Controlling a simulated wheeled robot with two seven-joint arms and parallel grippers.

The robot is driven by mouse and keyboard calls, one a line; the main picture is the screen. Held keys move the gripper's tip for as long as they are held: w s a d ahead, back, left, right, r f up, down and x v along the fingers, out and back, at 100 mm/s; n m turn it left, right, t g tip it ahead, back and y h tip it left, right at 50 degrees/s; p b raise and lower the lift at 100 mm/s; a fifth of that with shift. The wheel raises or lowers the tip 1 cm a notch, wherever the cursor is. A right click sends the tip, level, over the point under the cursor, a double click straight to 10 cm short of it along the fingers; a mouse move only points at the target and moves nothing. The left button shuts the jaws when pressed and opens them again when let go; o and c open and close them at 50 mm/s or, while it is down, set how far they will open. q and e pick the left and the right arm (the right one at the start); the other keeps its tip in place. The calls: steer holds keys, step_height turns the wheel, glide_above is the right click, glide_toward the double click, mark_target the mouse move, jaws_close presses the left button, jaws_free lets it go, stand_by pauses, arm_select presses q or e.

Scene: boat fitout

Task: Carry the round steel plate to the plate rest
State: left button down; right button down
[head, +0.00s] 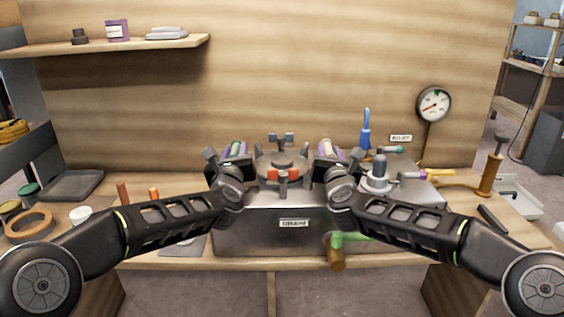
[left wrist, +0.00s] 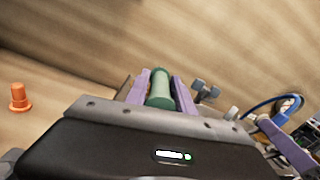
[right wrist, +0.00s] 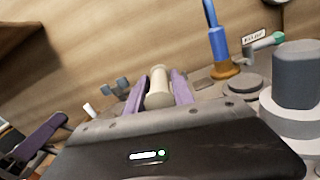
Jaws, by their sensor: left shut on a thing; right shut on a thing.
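The round steel plate (head: 296,160) is a grey disc with a darker hub, at the top of the grey steel box marked DRAIN (head: 255,228), between my grippers. My left gripper (head: 236,150) is shut on a green handle (left wrist: 160,88) at the plate's left side. My right gripper (head: 328,151) is shut on a cream handle (right wrist: 158,88) at its right side. My wrists hide how the handles join the plate. I cannot tell whether the plate touches the box. A dark square tray (head: 75,184) at the left of the bench may be the plate rest; no label shows.
An orange peg (head: 154,192), a tape ring (head: 30,226) and a white cup (head: 80,215) are on the bench at left. A blue-handled tool (head: 366,130), a grey cylindrical fitting (head: 379,170) and a gauge (head: 433,104) are at right. A green-handled valve (head: 345,238) projects in front.

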arm_select(q)
steer(key=shift+d, duration=0.1)
stand_by(0.7)
